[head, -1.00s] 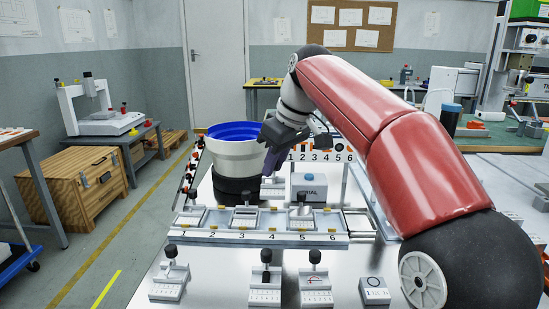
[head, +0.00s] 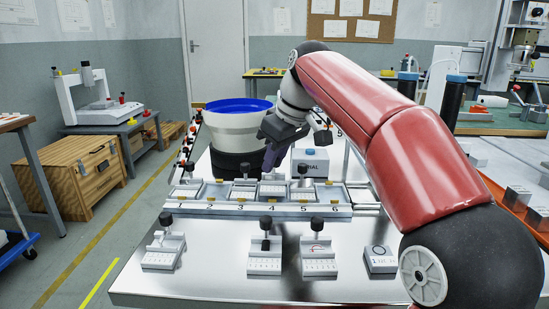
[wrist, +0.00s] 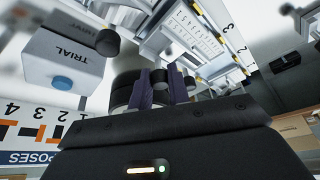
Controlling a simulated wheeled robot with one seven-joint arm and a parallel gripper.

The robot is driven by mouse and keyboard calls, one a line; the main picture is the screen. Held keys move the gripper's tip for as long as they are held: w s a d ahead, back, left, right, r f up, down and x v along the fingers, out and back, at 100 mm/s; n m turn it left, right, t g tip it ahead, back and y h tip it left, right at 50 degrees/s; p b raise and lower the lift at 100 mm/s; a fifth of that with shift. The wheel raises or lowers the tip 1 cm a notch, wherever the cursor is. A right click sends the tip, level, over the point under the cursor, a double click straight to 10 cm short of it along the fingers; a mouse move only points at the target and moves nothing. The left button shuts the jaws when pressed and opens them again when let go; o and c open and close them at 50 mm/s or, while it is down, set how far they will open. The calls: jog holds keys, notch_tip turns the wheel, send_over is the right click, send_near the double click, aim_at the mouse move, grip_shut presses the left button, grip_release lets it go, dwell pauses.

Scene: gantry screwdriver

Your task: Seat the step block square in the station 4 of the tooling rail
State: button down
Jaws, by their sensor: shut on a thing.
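The tooling rail (head: 225,209) runs across the bench in the head view, with numbers 1 to 6 along its front. My gripper (head: 272,160) reaches down from behind with dark purple fingers. It is shut on the step block (head: 272,189), a pale grey block with marked faces, which is at station 4. I cannot tell whether it is fully down or square there. In the wrist view the purple fingers of my gripper (wrist: 163,88) are close together by a dark rounded part. The lower side of the block is hidden.
Knobbed blocks stand in station 3 (head: 245,170) and station 5 (head: 303,171), close on both sides. A white TRIAL box (head: 311,162) and a blue-rimmed bowl (head: 238,125) stand behind. Several loose blocks (head: 265,255) stand in front.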

jog(key=shift+f+b, duration=0.35)
jog(key=shift+f, duration=0.35)
dwell(0.6)
jog(key=c, duration=1.3)
grip_release()
jog(key=shift+o, duration=0.2)
jog(key=p+v, duration=0.2)
jog(key=v, duration=0.6)
jog(key=shift+f, duration=0.1)
